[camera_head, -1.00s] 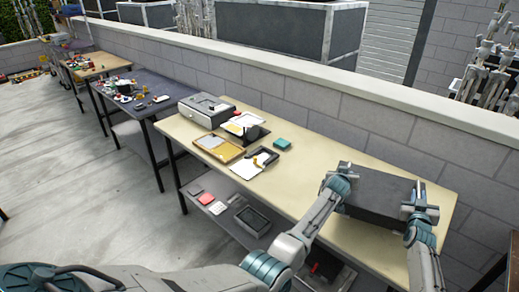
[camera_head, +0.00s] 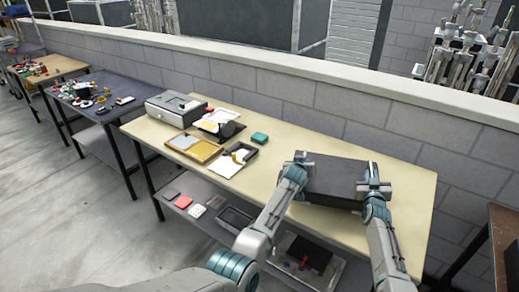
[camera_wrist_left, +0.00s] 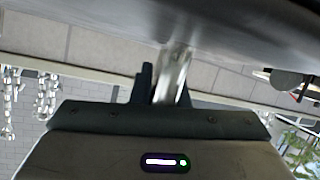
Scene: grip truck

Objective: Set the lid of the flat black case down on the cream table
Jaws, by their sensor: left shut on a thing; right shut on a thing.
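The flat dark case lid (camera_head: 335,178) is held level between my two grippers over the right part of the cream table (camera_head: 270,180). My left gripper (camera_head: 300,160) is shut on its left end. My right gripper (camera_head: 374,186) is shut on its right end. In the left wrist view, the dark surface of the lid (camera_wrist_left: 230,25) fills the top, with the left gripper (camera_wrist_left: 165,85) at its edge. I cannot tell whether the lid's underside touches the table. The case's lower part cannot be made out.
A block wall (camera_head: 345,120) runs behind. The lower shelf (camera_head: 165,182) holds several items. Bare tabletop surrounds the lid.

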